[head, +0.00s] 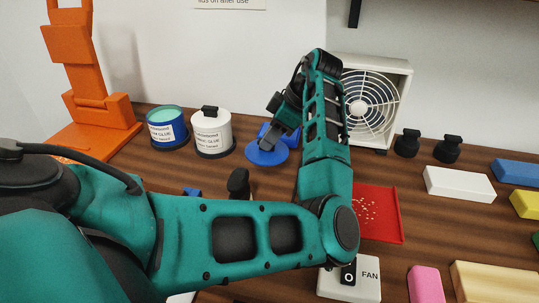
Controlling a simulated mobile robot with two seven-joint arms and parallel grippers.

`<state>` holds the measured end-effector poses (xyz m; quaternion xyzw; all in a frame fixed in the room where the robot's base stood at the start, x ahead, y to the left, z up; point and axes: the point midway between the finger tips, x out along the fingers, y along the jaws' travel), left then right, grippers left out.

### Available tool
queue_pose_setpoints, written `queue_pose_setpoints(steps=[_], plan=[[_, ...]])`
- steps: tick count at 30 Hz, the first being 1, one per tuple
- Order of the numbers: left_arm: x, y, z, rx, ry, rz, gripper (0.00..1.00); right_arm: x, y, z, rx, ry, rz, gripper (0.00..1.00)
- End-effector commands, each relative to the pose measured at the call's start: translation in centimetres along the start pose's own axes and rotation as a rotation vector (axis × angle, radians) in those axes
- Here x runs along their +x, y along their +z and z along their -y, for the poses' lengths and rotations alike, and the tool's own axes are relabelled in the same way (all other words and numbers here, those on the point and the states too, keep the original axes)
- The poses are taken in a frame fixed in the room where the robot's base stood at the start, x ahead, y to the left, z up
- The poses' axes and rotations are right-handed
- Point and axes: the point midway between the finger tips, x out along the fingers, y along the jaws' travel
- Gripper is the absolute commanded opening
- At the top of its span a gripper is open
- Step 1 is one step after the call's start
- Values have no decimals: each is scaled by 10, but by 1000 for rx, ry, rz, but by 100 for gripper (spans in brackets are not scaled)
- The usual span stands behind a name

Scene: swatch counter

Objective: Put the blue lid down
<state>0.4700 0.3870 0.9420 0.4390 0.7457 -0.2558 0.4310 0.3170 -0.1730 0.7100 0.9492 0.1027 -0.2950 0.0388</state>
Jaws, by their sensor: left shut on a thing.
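The blue lid (266,154) is a round disc with a raised blue grip, to the right of the white jar. My left gripper (268,133) is shut on the lid's grip from above. The lid looks level and low over the brown counter; I cannot tell whether it touches. A blue jar (167,132) stands open at the left, with pale green content showing. A white jar (213,138) beside it wears a lid with a black knob. My right gripper is not in view.
A white fan (374,100) stands behind my left arm. A red tray (380,215) with small bits, a fan switch box (350,285) and a white block (459,184) lie to the right. An orange stand (90,115) is at the far left. Two black knobbed pieces (448,149) sit beside the fan.

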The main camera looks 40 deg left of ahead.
Motion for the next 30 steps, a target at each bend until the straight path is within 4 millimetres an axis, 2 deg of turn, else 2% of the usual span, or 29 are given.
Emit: queue_pose_setpoints(steps=[11, 22, 23, 30], plan=[[44, 26, 0, 3, 1, 0, 0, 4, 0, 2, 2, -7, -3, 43], [48, 28, 0, 1, 2, 0, 0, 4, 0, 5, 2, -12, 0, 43], [48, 28, 0, 1, 2, 0, 21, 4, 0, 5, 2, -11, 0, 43], [48, 28, 0, 1, 2, 0, 44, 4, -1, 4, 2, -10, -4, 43]])
